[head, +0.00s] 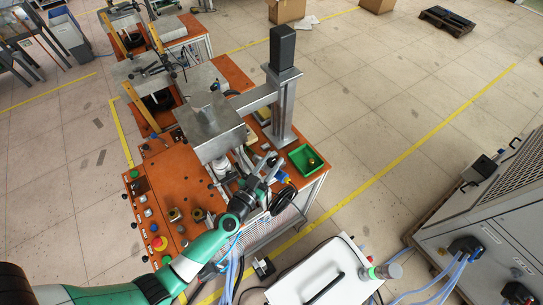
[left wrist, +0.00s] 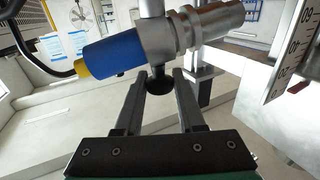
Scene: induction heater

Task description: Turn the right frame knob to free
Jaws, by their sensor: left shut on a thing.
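The black frame knob (left wrist: 159,82) shows in the left wrist view, below a metal clamp fitting (left wrist: 185,35) that carries a blue cylinder (left wrist: 112,45). My left gripper (left wrist: 160,77) is shut on this knob, one finger on each side of it. In the head view my left gripper (head: 265,166) reaches in beside the frame's upright column (head: 284,105), on the right side of the orange workbench (head: 185,185). The knob is too small to make out there, and its turn position cannot be told. My right gripper is not in view.
A grey metal box (head: 212,122) sits on the frame left of the column. A green tray (head: 307,159) lies right of my gripper. Black cable (head: 284,200) hangs at the bench edge. A scaled panel (left wrist: 290,55) stands close at the right in the wrist view.

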